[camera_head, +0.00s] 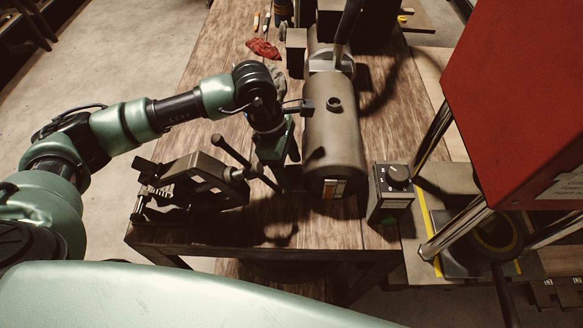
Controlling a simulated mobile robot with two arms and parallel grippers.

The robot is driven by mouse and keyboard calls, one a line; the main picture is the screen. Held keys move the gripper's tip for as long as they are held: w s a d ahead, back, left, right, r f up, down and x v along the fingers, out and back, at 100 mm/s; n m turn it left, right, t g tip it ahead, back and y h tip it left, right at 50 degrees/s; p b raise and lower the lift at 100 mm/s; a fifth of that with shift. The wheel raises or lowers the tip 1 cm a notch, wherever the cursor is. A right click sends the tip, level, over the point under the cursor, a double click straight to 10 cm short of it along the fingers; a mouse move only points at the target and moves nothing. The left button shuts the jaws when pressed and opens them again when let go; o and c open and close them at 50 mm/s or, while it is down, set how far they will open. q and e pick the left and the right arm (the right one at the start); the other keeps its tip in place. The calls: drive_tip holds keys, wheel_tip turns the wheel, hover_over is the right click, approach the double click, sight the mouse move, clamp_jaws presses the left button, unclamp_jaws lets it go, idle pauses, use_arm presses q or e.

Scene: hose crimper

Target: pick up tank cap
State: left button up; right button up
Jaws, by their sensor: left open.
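The tank (338,140) is a dull metal cylinder lying lengthwise on the wooden bench. A small dark round fitting (334,103) sits on its top; I cannot tell whether this is the tank cap or an open filler neck. No separate cap can be made out. My left gripper (279,178) points down just left of the tank, close to its side. It is open, and its fingertips are dark and hard to see against the bench and shadow. My right gripper is not in view.
A dark metal vise (195,183) with a T-handle stands left of my gripper. A control box (391,190) with a knob stands right of the tank. A red machine (520,95) fills the upper right. A red cloth (263,48) lies farther back on the bench (215,62).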

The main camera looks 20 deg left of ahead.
sight(288, 170)
use_arm(q)
drive_tip(key=c, duration=1.2)
drive_tip(key=shift+a+r+b, duration=0.25)
drive_tip(key=shift+r+b, duration=0.1)
drive_tip(key=shift+b, duration=0.5)
wheel_tip(288, 170, up, 6)
drive_tip(key=shift+f+b, duration=0.15)
drive_tip(key=shift+b, duration=0.95)
drive_tip(key=s+a+b, duration=0.1)
drive_tip(key=a+b, duration=0.1)
drive_tip(key=a, duration=0.4)
drive_tip(key=s+a+b, duration=0.2)
drive_tip(key=a, duration=0.4)
drive_tip(key=s+a+b, duration=0.2)
drive_tip(key=a+b, duration=0.1)
drive_tip(key=a, duration=0.3)
drive_tip(key=shift+s, duration=0.15)
drive_tip(key=shift+s+a+r, duration=0.1)
drive_tip(key=shift+a+r, duration=0.1)
drive_tip(key=shift+r, duration=0.15)
drive_tip(key=shift+d+p+v, duration=0.2)
drive_tip(key=shift+p+v, duration=0.8)
drive_tip(key=shift+v, duration=0.5)
